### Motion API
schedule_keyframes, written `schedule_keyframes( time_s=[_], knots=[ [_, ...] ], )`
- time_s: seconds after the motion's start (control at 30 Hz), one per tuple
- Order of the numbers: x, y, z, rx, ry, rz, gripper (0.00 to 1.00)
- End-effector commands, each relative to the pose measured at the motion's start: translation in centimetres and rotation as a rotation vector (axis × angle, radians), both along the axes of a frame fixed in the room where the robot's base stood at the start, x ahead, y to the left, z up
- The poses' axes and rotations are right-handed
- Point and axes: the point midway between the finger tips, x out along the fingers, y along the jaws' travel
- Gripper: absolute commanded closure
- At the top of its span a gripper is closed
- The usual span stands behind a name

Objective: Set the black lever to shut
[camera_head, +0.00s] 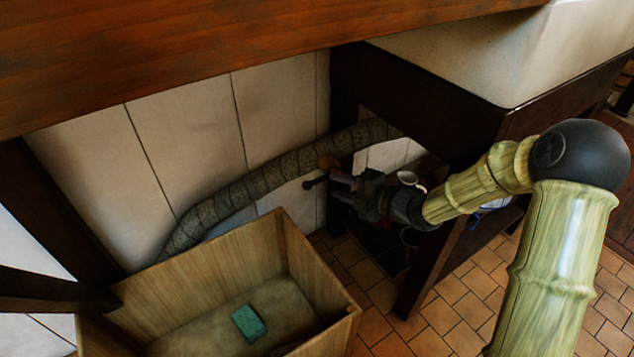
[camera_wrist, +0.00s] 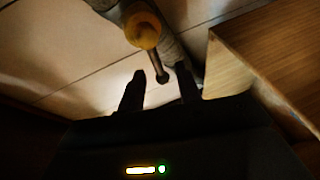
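The black lever (camera_wrist: 161,73) is a short dark rod with a round knob, coming out of a yellow-orange valve body (camera_wrist: 143,27) on a pipe. In the head view the lever (camera_head: 309,184) shows its knob just left of my gripper (camera_head: 336,187), below the orange valve body (camera_head: 327,162). In the wrist view my gripper (camera_wrist: 161,75) is open, with a dark finger on each side of the lever's knob. The knob appears in the gap between the fingertips, touching neither; how deep it sits is unclear. Part of the lever is hidden in the head view.
A grey wrapped pipe (camera_head: 262,180) runs along the pale panelled wall. An open wooden box (camera_head: 205,265) with a green sponge (camera_head: 248,323) stands below left; its edge is close in the wrist view (camera_wrist: 245,60). A dark-framed counter (camera_head: 452,110) stands right.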

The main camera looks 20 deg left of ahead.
Motion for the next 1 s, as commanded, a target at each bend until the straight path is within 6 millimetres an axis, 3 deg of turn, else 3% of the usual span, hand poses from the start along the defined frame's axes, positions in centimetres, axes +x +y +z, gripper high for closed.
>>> schedule_keyframes(
  time_s=[0.57,1.0],
  knots=[
    [-0.3,2.0,-0.3,0.031,-0.059,0.058,0.66],
    [1.6,7.4,-1.4,0.031,-0.058,0.053,0.66]
  ],
)
